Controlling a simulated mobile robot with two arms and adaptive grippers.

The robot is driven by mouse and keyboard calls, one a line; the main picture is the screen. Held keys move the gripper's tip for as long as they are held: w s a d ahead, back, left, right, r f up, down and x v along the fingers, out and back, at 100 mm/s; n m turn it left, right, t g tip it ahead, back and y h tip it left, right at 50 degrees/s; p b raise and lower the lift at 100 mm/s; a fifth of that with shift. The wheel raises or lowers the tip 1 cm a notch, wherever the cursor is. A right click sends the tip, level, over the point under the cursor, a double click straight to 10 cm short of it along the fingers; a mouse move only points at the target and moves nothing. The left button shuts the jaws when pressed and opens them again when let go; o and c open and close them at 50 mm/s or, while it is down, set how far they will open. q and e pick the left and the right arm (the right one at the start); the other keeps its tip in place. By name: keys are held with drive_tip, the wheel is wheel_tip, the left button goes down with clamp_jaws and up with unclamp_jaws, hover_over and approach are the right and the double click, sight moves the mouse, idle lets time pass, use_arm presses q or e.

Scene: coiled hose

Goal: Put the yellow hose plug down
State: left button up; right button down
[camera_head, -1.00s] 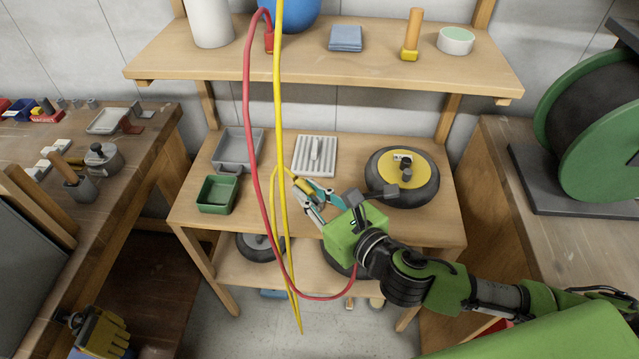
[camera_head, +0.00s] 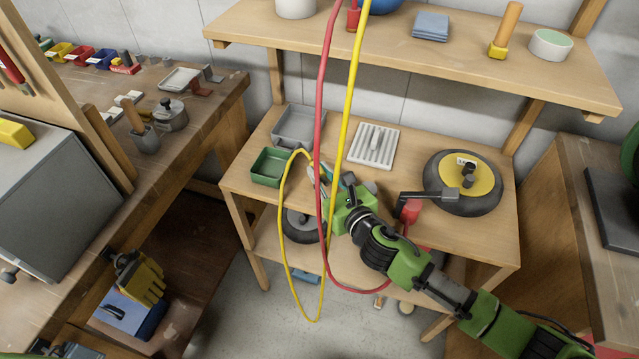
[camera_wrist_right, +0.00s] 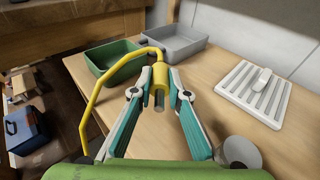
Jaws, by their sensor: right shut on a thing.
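The yellow hose plug (camera_wrist_right: 160,74) is held between the teal fingertips of my right gripper (camera_wrist_right: 159,92), which is shut on it. Its metal end points back between the fingers. In the head view my right gripper (camera_head: 321,174) is at the cart top's left part, just right of the green bin; the plug is mostly hidden there. The yellow hose (camera_head: 345,120) hangs from above, and a loop of it drops over the cart's front. I cannot tell whether the plug touches the wood. A piece of my left gripper (camera_head: 80,351) shows at the lower left edge; its jaws are unclear.
The green bin (camera_head: 268,181), grey tray (camera_head: 295,143) and white ribbed tray (camera_head: 373,163) stand around the gripper on the cart. The red hose (camera_head: 321,110) hangs close by, its red plug (camera_head: 410,209) near the yellow-hubbed wheel (camera_head: 436,180). Bare wood (camera_head: 470,235) shows at front right.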

drive_tip(key=shift+w+a+f, duration=0.1)
drive_tip(key=shift+w+f, duration=0.05)
drive_tip(key=shift+f, duration=0.05)
drive_tip(key=shift+w+a+f+b, duration=0.1)
drive_tip(key=shift+f+b, duration=0.4)
drive_tip(key=shift+f, duration=1.15)
drive_tip(key=shift+f, duration=0.1)
drive_tip(key=shift+f, duration=0.15)
drive_tip(key=c, duration=2)
unclamp_jaws()
drive_tip(key=shift+o, duration=0.2)
drive_tip(key=shift+r, duration=0.3)
drive_tip(key=v, duration=1.2)
drive_tip(key=shift+f, duration=0.1)
